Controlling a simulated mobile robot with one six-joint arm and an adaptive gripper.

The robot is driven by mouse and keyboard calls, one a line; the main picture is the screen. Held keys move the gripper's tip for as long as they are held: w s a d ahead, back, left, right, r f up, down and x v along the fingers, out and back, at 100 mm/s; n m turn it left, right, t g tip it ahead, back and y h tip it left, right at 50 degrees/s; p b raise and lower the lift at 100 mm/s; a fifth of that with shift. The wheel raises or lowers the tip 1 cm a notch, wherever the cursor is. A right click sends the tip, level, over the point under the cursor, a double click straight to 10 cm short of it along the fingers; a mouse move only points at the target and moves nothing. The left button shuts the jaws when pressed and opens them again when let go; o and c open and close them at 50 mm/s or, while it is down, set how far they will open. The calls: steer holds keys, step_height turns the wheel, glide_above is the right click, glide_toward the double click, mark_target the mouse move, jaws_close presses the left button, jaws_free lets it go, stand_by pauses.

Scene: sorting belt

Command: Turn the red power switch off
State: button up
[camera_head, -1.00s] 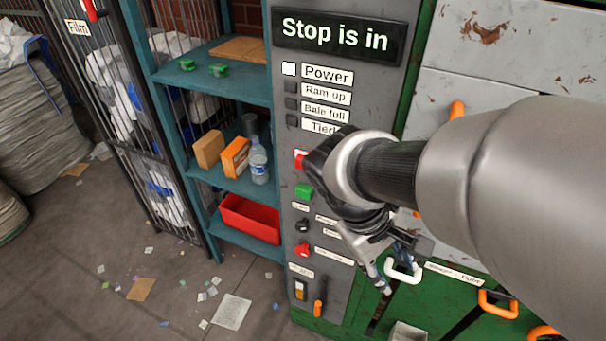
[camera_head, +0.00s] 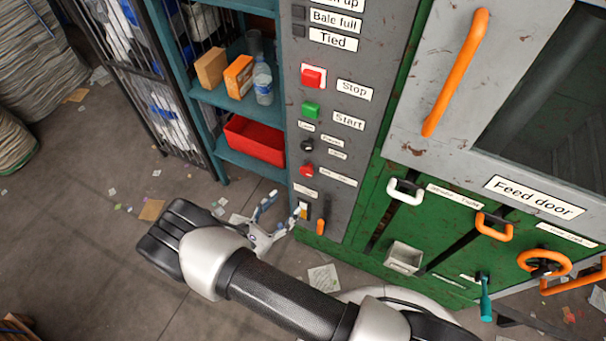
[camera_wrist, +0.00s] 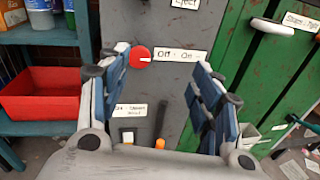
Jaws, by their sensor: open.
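The red power switch (camera_head: 306,170) is a small round knob low on the grey control panel. In the wrist view the knob (camera_wrist: 138,57) sits left of a label reading "Off" and "On", with a small pale mark on its right side. My gripper (camera_head: 286,206) is open and empty, below and left of the knob in the head view. In the wrist view my gripper (camera_wrist: 162,58) has its fingers spread wide, and the knob appears between them, nearer the left finger. I see no contact with the knob.
The red Stop button (camera_head: 312,77) and green Start button (camera_head: 310,110) are higher on the panel. A black knob (camera_head: 307,145) is just above the switch. An orange-tipped lever (camera_head: 320,227) is below. A shelf with a red bin (camera_head: 253,140) stands left.

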mark_target(306, 172)
step_height(306, 172, down, 5)
steer(key=s+a+n+t+y, duration=0.2)
steer(key=n, duration=0.1)
steer(key=shift+y, duration=0.3)
steer(key=x, duration=0.6)
steer(key=b+x, duration=0.1)
steer(key=x, duration=0.4)
steer(key=b+x, duration=0.1)
steer(key=x, duration=0.5)
steer(key=shift+w+d+r, duration=0.15)
steer(key=shift+w+d, duration=0.05)
steer(key=shift+d, duration=0.2)
steer(key=shift+c, duration=0.3)
steer(key=c, duration=1)
